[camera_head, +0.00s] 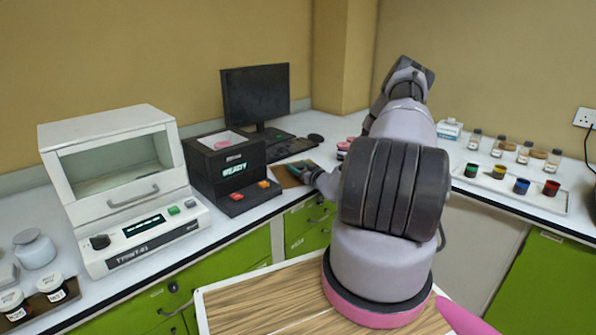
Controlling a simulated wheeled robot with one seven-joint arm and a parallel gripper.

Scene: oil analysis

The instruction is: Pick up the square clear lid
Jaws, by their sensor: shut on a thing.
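My arm reaches from the lower right across the bench, and its big joints fill the middle of the view. My gripper (302,168) is small and dark at the far end of the arm, low over a brown board (284,178) on the bench. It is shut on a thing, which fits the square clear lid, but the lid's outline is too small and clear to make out. I cannot tell whether the lid is still touching the surface below.
A black box with a READY display (226,172) stands just left of my gripper. A white cabinet-like machine (125,175) is further left. A monitor (255,97) and keyboard (290,148) are behind. A tray of coloured jars (545,202) lies right.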

